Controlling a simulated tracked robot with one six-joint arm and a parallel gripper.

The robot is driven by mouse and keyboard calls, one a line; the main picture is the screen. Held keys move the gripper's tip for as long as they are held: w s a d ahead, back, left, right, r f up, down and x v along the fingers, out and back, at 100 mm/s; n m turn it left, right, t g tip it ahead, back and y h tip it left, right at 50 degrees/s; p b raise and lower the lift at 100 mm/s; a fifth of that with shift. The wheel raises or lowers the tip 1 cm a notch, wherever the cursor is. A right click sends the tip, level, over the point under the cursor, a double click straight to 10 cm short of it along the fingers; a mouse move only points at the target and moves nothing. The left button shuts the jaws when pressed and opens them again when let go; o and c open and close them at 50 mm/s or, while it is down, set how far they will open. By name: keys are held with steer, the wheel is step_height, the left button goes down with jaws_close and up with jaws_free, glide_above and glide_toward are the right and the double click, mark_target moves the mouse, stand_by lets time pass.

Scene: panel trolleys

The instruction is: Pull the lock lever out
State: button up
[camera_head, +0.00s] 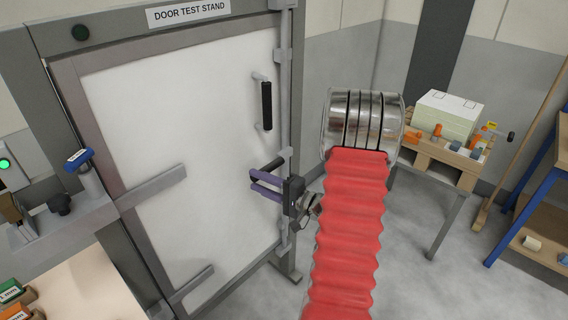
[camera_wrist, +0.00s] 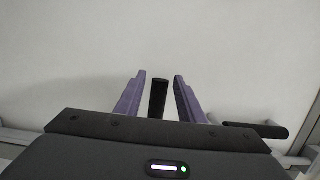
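The lock lever shows in the wrist view as a short black bar (camera_wrist: 158,98) standing out against the white door. My gripper (camera_wrist: 158,88) has two purple fingers, one on each side of the bar. A gap shows between the bar and each finger, so the gripper is open around it and not clamped. In the head view my gripper (camera_head: 254,179) is at the door's right side, below the black door handle (camera_head: 267,106).
The white door (camera_head: 180,130) sits in the grey frame of the door test stand. The black handle also shows at the right in the wrist view (camera_wrist: 256,130). Bare floor lies between.

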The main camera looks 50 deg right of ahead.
steer(key=c, duration=0.8)
steer(key=shift+d+v, duration=0.15)
steer(key=shift+v, duration=1.05)
steer(key=shift+d+v, duration=0.15)
steer(key=shift+v, duration=1)
steer(key=shift+f, duration=0.15)
steer(key=shift+s, duration=0.1)
